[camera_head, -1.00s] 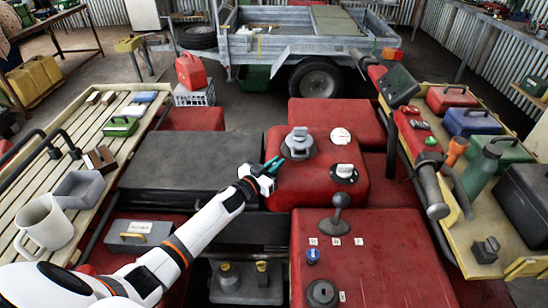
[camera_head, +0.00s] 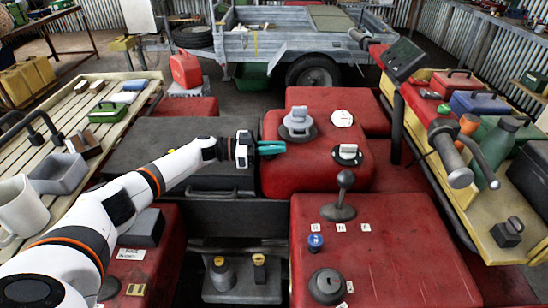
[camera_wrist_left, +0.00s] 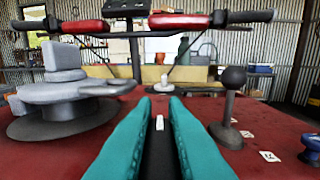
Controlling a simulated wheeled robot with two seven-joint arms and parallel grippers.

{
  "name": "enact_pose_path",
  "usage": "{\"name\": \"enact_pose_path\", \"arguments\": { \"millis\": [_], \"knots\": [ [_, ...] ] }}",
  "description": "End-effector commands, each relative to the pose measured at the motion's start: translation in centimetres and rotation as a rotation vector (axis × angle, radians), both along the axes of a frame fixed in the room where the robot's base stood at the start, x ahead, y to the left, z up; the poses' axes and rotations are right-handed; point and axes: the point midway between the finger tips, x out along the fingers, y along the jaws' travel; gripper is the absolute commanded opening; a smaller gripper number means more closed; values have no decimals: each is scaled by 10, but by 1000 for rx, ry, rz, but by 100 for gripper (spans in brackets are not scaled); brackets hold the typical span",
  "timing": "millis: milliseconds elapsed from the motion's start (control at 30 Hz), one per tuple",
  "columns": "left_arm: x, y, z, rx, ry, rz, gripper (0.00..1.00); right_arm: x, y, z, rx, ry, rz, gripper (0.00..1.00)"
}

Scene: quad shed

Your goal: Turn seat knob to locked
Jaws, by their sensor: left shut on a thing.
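My left gripper (camera_head: 270,147) reaches from the left over the left edge of the red tank (camera_head: 290,180). In the left wrist view its teal fingers (camera_wrist_left: 160,115) lie on both sides of a black piece with a white mark (camera_wrist_left: 159,124), and it is shut on it. I cannot tell surely whether this piece is the seat knob; the head view hides it. A white knob on a black base (camera_head: 347,153) stands apart, to the right of the fingertips, and shows ahead in the wrist view (camera_wrist_left: 163,82). The black seat (camera_head: 165,135) lies under my arm. My right gripper is not in view.
A grey stepped cap (camera_head: 297,124) stands close above the fingers in the head view. A ball-topped lever (camera_head: 340,195) and a blue knob (camera_head: 315,242) stand nearer me. Handlebars (camera_head: 440,135) and a loaded rack (camera_head: 490,235) are on the right.

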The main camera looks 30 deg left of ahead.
Motion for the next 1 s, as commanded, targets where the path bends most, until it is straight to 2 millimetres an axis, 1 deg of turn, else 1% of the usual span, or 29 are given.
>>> {"name": "enact_pose_path", "arguments": {
  "millis": [33,200,733,767,800,867,900,1000],
  "knots": [
    [1,0,-3,-1,-5,-18,0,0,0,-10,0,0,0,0],
    [0,-2,-1,-2,-3,-67,0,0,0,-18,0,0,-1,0],
    [-1,-3,1,-3,-3,-92,0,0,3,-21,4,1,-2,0],
    [-1,-3,1,-3,-3,-92,13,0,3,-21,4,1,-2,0],
    [-1,-3,1,-3,-3,-92,20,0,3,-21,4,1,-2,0],
    [-1,-3,1,-2,-2,-92,30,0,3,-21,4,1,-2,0],
    [-1,-3,1,-2,-2,-92,34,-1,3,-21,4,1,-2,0],
    [-1,-2,1,-1,-2,-91,34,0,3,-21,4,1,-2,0]
  ]
}}
